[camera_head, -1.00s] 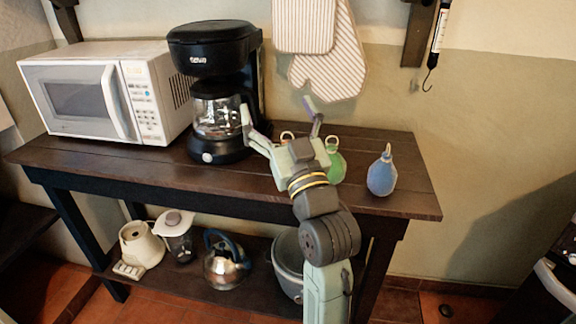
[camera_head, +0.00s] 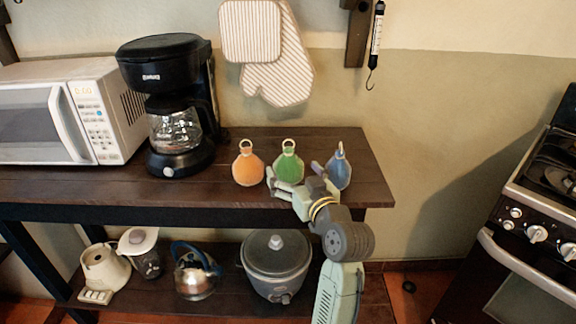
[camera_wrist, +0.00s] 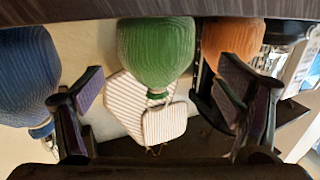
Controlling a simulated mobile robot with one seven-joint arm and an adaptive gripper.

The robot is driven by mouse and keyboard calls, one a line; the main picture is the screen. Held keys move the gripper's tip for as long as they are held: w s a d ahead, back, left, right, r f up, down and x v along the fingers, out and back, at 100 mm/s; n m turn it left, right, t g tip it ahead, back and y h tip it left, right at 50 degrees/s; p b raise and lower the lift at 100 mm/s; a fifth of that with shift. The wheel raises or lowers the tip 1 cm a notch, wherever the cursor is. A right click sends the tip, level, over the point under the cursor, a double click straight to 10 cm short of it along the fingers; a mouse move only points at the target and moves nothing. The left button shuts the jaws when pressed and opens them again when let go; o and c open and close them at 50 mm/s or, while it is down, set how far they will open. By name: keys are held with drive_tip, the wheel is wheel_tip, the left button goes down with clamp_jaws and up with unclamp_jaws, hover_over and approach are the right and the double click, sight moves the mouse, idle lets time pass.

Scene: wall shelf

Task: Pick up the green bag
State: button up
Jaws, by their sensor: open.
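The green bag (camera_head: 288,163) stands upright on the dark wooden table, between an orange bag (camera_head: 247,167) and a blue bag (camera_head: 338,168). Each has a small ring on top. My gripper (camera_head: 292,183) is in front of the green bag, low near the tabletop, and hides its lower right part. In the wrist view, which looks upside down, the green bag (camera_wrist: 156,52) lies between the two spread fingers of my gripper (camera_wrist: 160,110). The blue bag (camera_wrist: 24,75) is on the left there and the orange bag (camera_wrist: 228,42) on the right. The fingers are empty.
A black coffee maker (camera_head: 172,110) and a white microwave (camera_head: 62,112) stand left on the table (camera_head: 212,190). Mitts (camera_head: 270,60) hang on the wall behind. A kettle (camera_head: 195,272) and a pot (camera_head: 277,268) are on the lower shelf. A stove (camera_head: 530,220) stands at right.

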sight(289, 165)
drive_tip(key=p+x, duration=0.1)
drive_tip(key=x, duration=0.3)
drive_tip(key=shift+w+f+p, duration=0.2)
drive_tip(key=shift+w+p, duration=0.1)
drive_tip(key=c, duration=1.4)
wheel_tip(289, 165, up, 10)
drive_tip(key=shift+r+b, duration=0.1)
drive_tip(key=shift+b, duration=0.7)
